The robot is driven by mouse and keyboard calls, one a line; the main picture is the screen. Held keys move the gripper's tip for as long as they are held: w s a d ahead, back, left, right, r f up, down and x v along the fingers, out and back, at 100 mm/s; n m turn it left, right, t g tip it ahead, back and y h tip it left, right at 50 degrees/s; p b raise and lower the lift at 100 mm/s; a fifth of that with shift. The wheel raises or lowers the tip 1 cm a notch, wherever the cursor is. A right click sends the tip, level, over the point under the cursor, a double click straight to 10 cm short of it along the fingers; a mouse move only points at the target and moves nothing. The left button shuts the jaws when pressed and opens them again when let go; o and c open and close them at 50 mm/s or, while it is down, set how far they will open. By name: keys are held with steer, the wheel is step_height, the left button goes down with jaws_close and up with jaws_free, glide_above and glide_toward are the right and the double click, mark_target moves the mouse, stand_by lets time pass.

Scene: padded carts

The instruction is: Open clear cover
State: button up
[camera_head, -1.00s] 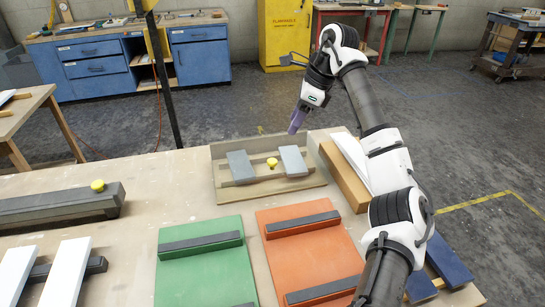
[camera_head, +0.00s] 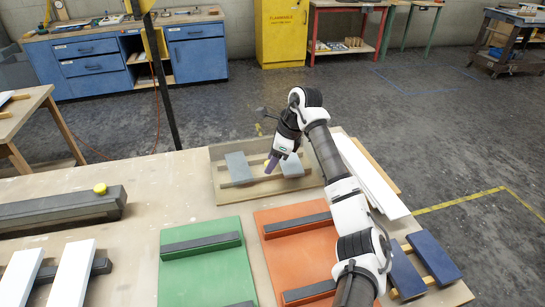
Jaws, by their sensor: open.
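A clear cover cannot be made out distinctly from the tray. A small yellow knob (camera_head: 266,163) sits between the blocks, now partly hidden by my gripper. The right grey block (camera_head: 292,165) is partly covered by my wrist.
A green panel (camera_head: 205,262) and an orange panel (camera_head: 290,250) with dark bars lie in front of the tray. A white board (camera_head: 372,178) and blue slats (camera_head: 432,258) are at right. Bare tabletop lies left of the tray.

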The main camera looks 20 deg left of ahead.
jaws_close()
stand_by(0.3)
steer(key=shift+a+r, duration=0.1)
